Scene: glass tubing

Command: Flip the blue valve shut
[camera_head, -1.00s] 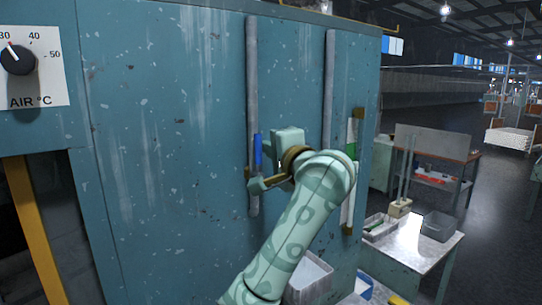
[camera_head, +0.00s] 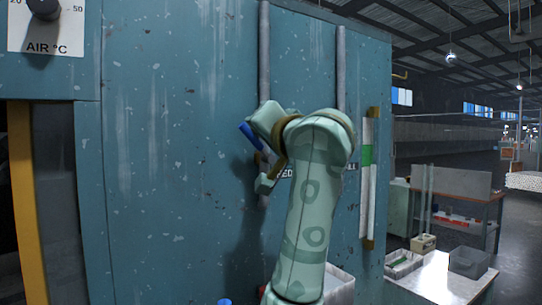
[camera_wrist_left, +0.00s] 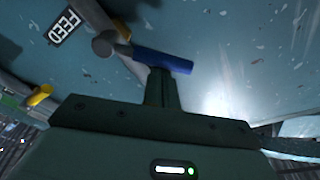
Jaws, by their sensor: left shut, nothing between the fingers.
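The blue valve (camera_head: 247,133) is a lever handle on the left grey pipe (camera_head: 264,50) of the blue-green panel. Its handle slants up and left, away from the pipe line. It also shows in the left wrist view (camera_wrist_left: 165,62), sticking out sideways from its round pivot. My left gripper (camera_head: 267,157) is beside it at the pipe and partly hides the pivot. In the left wrist view my shut fingers (camera_wrist_left: 160,84) are right against or very near the handle's side, with nothing between them. My right gripper is out of view.
A FEED label (camera_wrist_left: 64,25) is by the valve, partly hidden in the head view. A second grey pipe (camera_head: 341,70) and a sight tube with a green band (camera_head: 367,155) are to the right. A bench (camera_head: 440,280) stands lower right. The panel left of the valve is bare.

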